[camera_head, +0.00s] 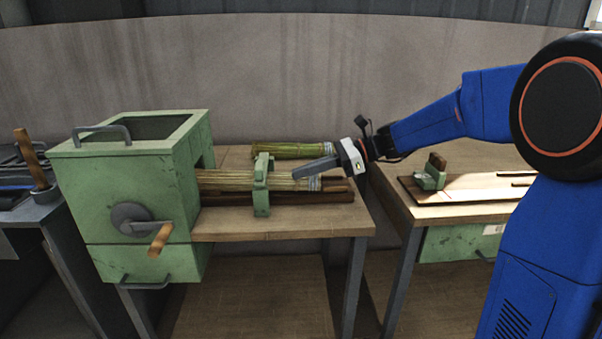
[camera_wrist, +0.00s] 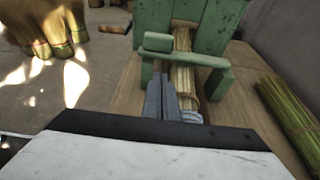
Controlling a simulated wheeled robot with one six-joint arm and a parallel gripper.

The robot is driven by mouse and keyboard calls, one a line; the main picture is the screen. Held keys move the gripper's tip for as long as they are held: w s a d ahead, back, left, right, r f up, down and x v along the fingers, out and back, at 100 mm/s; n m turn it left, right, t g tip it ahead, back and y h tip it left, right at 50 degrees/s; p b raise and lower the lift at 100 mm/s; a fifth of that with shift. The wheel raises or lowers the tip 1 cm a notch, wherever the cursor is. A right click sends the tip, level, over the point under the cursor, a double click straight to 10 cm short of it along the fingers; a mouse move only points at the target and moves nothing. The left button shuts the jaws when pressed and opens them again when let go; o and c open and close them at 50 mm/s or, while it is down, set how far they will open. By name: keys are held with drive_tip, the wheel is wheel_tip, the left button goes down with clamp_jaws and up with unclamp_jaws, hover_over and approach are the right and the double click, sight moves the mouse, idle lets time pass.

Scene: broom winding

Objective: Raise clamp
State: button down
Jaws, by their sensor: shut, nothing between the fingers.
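The green clamp (camera_head: 262,184) stands across a bundle of pale bristles (camera_head: 225,179) on the wooden bench. My gripper (camera_head: 297,173) reaches in from the right, above the bundle's bound end and just right of the clamp. Its fingers also show in the wrist view (camera_wrist: 162,84), closed together and empty, pointing at the crossbar. I cannot tell whether the fingertips touch the clamp.
A green machine box (camera_head: 125,170) with a wooden-handled crank (camera_head: 160,240) stands left of the clamp. Another green bristle bundle (camera_head: 288,150) lies behind on the bench (camera_head: 290,222).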

sight(261, 163)
drive_tip(key=x, duration=0.8)
drive_tip(key=shift+r, duration=0.1)
